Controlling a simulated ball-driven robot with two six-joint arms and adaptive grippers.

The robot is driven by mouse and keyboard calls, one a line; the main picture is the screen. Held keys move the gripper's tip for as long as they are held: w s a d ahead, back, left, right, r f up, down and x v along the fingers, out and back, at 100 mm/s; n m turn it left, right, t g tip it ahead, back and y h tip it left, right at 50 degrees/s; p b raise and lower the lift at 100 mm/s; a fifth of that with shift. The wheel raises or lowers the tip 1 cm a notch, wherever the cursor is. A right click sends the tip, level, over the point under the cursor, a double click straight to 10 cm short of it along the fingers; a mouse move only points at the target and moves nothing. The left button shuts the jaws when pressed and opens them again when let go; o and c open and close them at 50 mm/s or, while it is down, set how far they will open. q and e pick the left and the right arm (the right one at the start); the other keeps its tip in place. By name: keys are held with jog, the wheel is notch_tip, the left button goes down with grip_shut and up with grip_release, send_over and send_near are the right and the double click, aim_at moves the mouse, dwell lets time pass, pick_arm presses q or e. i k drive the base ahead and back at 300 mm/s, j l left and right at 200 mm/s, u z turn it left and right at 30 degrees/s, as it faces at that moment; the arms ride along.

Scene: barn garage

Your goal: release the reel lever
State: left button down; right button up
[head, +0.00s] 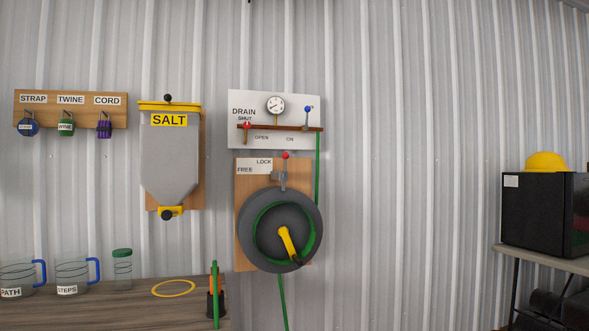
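The reel lever (285,157) has a red ball knob on a short grey stem. It stands about upright above the hose reel, with its knob just right of the word LOCK on the white label (246,165). FREE is printed lower left on that label. Neither of my grippers is in view.
Above the reel is the DRAIN panel (250,98) with a gauge, a red-knobbed valve and a blue-knobbed lever. A grey SALT hopper (170,155) hangs to the left. Wall right of the reel is bare.

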aim_at(285, 156)
jog(key=i+l, duration=0.3)
jog(key=i, duration=0.2)
jog(key=i+l, duration=0.25)
jog(key=i, duration=0.25)
jog(key=i+l+z, duration=0.1)
jog(key=i+l, duration=0.2)
jog(key=i, duration=0.2)
jog(key=i+l, duration=0.25)
jog(key=i, duration=0.25)
